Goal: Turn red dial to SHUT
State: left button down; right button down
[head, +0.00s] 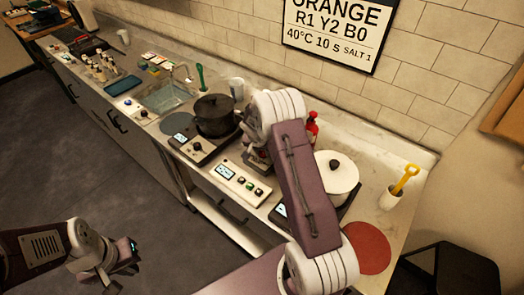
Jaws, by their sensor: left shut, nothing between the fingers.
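No dial clearly marked as the red one can be made out. A white control panel (240,182) with a small screen and several small coloured knobs or buttons lies at the counter's front edge; its lettering is too small to read. Small dark dials also show by the sink (144,113) and on the left hot plate (197,147). My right gripper (257,164) is just behind the panel, mostly hidden by its own arm; its fingers cannot be made out. My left gripper (108,271) is shut and empty, low over the floor, away from the counter.
A black pot (214,115) stands on the left hot plate, a white lidded pot (337,178) on the right one. A red bottle (312,128) stands behind my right arm. A round red mat (367,248) and a white cup (390,197) with a yellow utensil are at right.

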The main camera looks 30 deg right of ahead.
jog(key=m+b, duration=0.1)
jog(key=b, duration=0.1)
jog(key=m+b, duration=0.1)
jog(key=b, duration=0.2)
jog(key=m+g+h+b, duration=0.1)
jog(key=m+b, duration=0.1)
jog(key=shift+w+a+f, duration=0.1)
jog(key=shift+w+f, duration=0.15)
jog(key=shift+r+m+g+b, duration=0.25)
jog(key=shift+m+g+b, duration=0.35)
jog(key=shift+m, duration=0.5)
jog(key=shift+w+m+g, duration=0.15)
jog(key=shift+m+g, duration=0.25)
jog(key=shift+m, duration=0.8)
jog(key=shift+r, duration=0.1)
jog(key=c, duration=1.1)
grip_release()
